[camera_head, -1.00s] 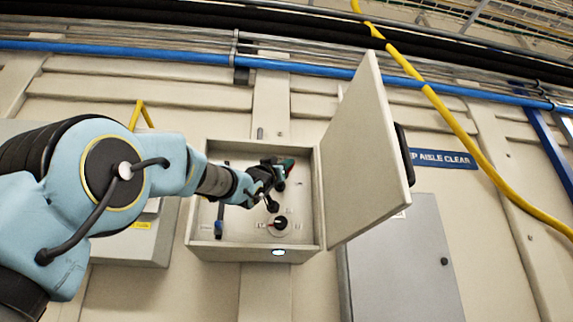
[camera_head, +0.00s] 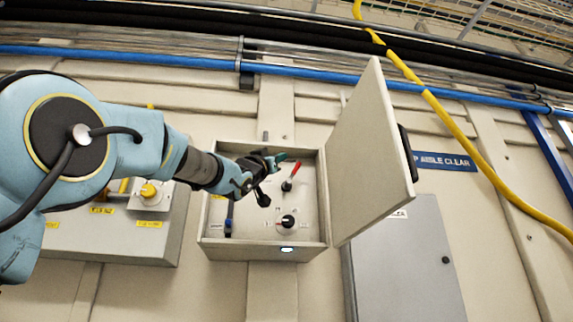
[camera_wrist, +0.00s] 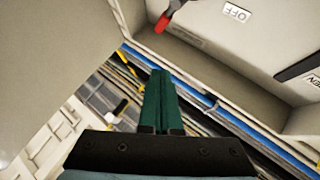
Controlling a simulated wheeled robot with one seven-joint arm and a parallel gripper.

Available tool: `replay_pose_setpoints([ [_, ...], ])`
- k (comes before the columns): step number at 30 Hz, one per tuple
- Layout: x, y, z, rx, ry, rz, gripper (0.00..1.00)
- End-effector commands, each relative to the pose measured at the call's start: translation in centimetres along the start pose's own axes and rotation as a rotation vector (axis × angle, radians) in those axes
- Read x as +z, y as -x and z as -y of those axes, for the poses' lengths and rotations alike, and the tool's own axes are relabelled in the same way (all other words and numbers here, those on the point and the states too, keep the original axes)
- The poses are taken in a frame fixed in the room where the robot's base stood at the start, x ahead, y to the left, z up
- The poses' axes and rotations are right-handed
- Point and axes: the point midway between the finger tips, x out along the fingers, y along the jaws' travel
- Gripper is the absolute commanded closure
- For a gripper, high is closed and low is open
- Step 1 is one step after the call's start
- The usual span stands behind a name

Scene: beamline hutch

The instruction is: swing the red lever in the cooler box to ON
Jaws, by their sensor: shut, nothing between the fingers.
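The cooler box (camera_head: 262,241) hangs on the wall with its door (camera_head: 372,160) open to the right. Inside, the red lever (camera_head: 296,168) points up and slightly right from a dark pivot. In the wrist view the red lever (camera_wrist: 162,24) shows at the top edge, beside a label (camera_wrist: 236,13) reading OFF. My gripper (camera_head: 282,157) is at the box's opening, just left of the lever's tip in the picture. Its green fingers (camera_wrist: 160,75) are shut together and empty, and appear apart from the lever. An ON label cannot be made out.
A black rotary knob (camera_head: 287,221) sits below the lever, and a blue-handled part (camera_head: 229,218) is at the box's left. A box with a yellow knob (camera_head: 148,190) is left of it. A grey cabinet (camera_head: 405,265) stands below right. The open door bounds the right side.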

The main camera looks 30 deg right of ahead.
Motion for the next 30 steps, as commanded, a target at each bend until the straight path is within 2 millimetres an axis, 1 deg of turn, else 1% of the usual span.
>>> replay_pose_setpoints([
  [1,-0.2,1.4,0.2,-0.002,-0.004,-0.005,1.00],
  [3,-0.5,2.6,0.4,-0.001,-0.004,-0.006,1.00],
  [6,-0.8,3.9,0.6,-0.001,-0.004,-0.004,1.00],
  [9,-1.1,4.8,0.8,0.000,-0.002,-0.004,1.00],
  [14,-1.3,5.3,0.9,0.000,-0.001,-0.004,1.00],
  [30,-1.3,5.2,0.9,0.000,-0.001,-0.004,1.00],
])
